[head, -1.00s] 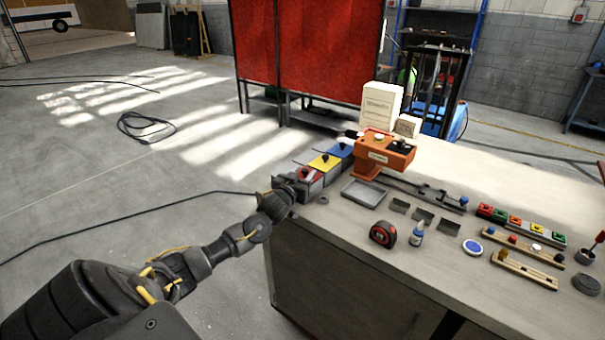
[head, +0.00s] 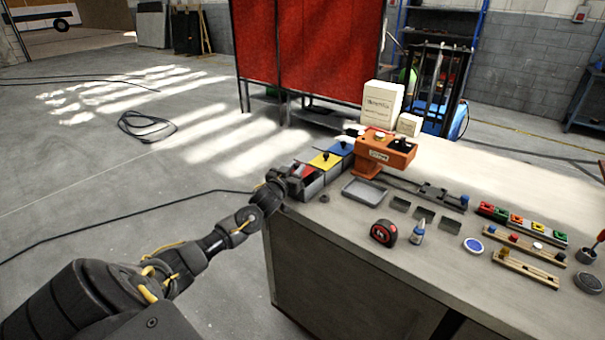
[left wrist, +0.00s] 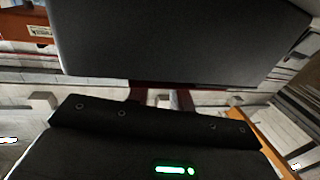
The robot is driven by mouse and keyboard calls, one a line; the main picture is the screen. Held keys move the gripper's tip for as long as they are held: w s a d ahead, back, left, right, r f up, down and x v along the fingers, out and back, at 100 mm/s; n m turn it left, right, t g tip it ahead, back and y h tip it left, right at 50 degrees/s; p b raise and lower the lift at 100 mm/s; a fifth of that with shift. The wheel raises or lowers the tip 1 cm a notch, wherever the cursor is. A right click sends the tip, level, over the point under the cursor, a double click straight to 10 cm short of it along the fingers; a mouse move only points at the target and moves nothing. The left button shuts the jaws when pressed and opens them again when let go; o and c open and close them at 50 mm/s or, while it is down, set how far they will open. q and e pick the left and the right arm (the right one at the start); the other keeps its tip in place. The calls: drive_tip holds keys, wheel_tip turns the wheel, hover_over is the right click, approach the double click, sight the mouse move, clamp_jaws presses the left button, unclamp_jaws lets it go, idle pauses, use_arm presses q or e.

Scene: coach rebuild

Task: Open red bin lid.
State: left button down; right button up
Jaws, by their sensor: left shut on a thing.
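The red bin (head: 314,187) is the nearest of three grey bins in a row at the bench's left edge. Its red lid (head: 308,171) is partly hidden by my left gripper (head: 297,174), so its exact tilt is hard to tell. My left gripper is shut at the lid, apparently on its handle. In the left wrist view, large dark surfaces fill most of the picture. A thin dark-red strip (left wrist: 160,86) shows between them; the grip itself is not clear there. My right gripper is not in view.
The yellow lid (head: 325,161) and blue lid (head: 341,149) sit on the bins behind. An orange machine (head: 385,152) and a grey tray (head: 364,191) stand to the right. A tape measure (head: 383,233) and a small bottle (head: 417,232) are nearer. Open floor lies left.

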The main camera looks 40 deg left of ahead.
use_arm(q)
drive_tip(key=a, duration=0.2)
drive_tip(key=shift+a, duration=0.35)
drive_tip(key=c, duration=1.2)
unclamp_jaws()
drive_tip(key=b+v, duration=0.2)
drive_tip(key=v, duration=0.9)
